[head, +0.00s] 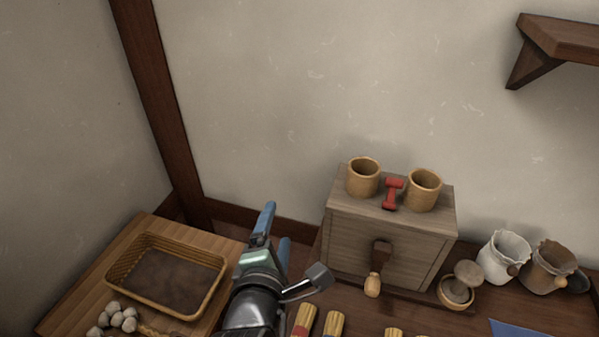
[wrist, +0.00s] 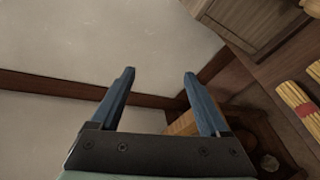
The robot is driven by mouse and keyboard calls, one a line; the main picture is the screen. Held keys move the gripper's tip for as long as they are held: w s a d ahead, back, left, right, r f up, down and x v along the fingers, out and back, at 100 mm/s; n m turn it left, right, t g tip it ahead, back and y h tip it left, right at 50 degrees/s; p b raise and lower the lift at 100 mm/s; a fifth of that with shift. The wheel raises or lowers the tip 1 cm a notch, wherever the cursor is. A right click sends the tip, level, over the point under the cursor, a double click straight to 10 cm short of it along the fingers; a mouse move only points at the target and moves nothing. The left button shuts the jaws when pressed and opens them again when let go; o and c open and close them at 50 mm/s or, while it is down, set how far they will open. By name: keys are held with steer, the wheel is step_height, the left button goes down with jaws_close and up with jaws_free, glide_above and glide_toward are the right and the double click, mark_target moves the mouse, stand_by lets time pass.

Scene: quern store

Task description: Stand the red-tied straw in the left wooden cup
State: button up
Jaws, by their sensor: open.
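The left wooden cup (head: 363,180) stands upright on top of a wooden box, and I see no straw in it. The red-tied straw (head: 304,318) lies at the bottom edge of the head view, partly cut off. A straw bundle with a red band (wrist: 303,108) also shows at the right edge of the wrist view. My gripper (head: 276,226) is open and empty, left of the wooden box and apart from the straw and the cup. In the wrist view its two blue fingers (wrist: 159,74) are spread with nothing between them.
A right wooden cup (head: 423,191) and a red spool-shaped piece (head: 393,194) share the box top (head: 380,240). Another straw bundle (head: 333,323) lies beside the red-tied one. A wicker tray (head: 212,262) is at left; two sacks (head: 505,258) (head: 547,267) stand at right.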

step_height(320, 180, up, 16)
steer(key=w+d+m+t, duration=0.1)
steer(key=w+m+t, duration=0.1)
steer(key=m+t, duration=0.35)
steer(key=s+d+r+m+t, duration=0.1)
steer(key=s+r+m, duration=0.3)
steer(key=r, duration=0.5)
steer(key=s+d+r+m+t, duration=0.1)
steer(key=s+r+m+t, duration=0.3)
steer(key=r, duration=0.6)
steer(key=s+d+r+m+t+y, duration=0.1)
steer(key=s+r+m, duration=0.4)
steer(key=r, duration=0.5)
steer(key=shift+s+m+t, duration=0.4)
steer(key=shift+m+t, duration=0.35)
steer(key=shift+m, duration=0.5)
steer(key=shift+r, duration=0.2)
